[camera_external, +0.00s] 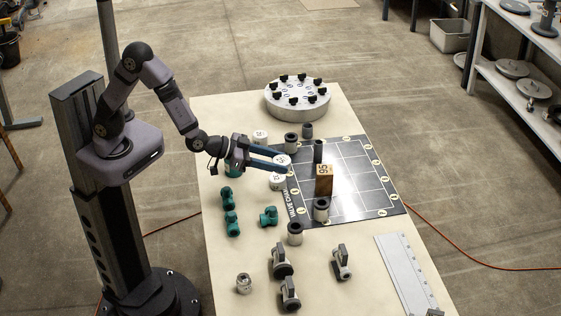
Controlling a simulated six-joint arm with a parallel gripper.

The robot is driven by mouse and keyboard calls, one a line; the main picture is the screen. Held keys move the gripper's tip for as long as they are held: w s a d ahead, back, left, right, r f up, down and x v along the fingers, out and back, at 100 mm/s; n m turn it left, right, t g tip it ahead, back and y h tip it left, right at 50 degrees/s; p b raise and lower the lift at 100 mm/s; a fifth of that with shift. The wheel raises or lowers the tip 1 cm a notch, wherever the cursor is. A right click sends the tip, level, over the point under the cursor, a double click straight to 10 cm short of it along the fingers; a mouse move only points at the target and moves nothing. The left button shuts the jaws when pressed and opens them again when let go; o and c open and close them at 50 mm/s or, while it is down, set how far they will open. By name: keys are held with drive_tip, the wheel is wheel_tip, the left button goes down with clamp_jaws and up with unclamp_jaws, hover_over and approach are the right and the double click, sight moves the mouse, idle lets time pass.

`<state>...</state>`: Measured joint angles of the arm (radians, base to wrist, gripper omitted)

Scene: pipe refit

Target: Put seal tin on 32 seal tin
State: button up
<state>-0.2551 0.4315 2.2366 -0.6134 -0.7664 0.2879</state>
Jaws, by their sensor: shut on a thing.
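A white round seal tin (281,159) with a dark marking on its lid is between the blue fingers of my gripper (285,162), which is shut on it. Another white tin (278,182), with a number on its lid that looks like 32, stands just below the held tin in the picture, at the left edge of the dark mat. I cannot tell the height of the held tin or whether the two tins touch. A third white tin (260,136) stands further back, left of the dark fittings.
Dark pipe collars (291,142) stand close behind the gripper. A wooden block (324,180) marked 95 stands on the dark gridded mat (352,196). Green fittings (268,216) lie in front. A round flange (297,101) is at the back. The mat's right side is clear.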

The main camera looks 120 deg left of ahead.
drive_tip(key=s+a+r+n+g+y+b, duration=0.1)
drive_tip(key=s+a+r, duration=0.1)
drive_tip(key=s+a, duration=0.3)
drive_tip(key=s+a+r+n, duration=0.1)
drive_tip(key=s+a+r, duration=0.2)
drive_tip(key=a, duration=0.4)
drive_tip(key=m+t+h, duration=0.2)
drive_tip(key=m+h, duration=0.1)
hover_over(273, 177)
wheel_tip(273, 177, down, 4)
drive_tip(key=shift+y, duration=0.3)
drive_tip(key=shift+f, duration=5.15)
drive_tip(key=shift+f, duration=0.15)
drive_tip(key=shift+f, duration=0.35)
drive_tip(key=o, duration=1)
drive_tip(key=shift+o, duration=0.2)
drive_tip(key=shift+r, duration=0.15)
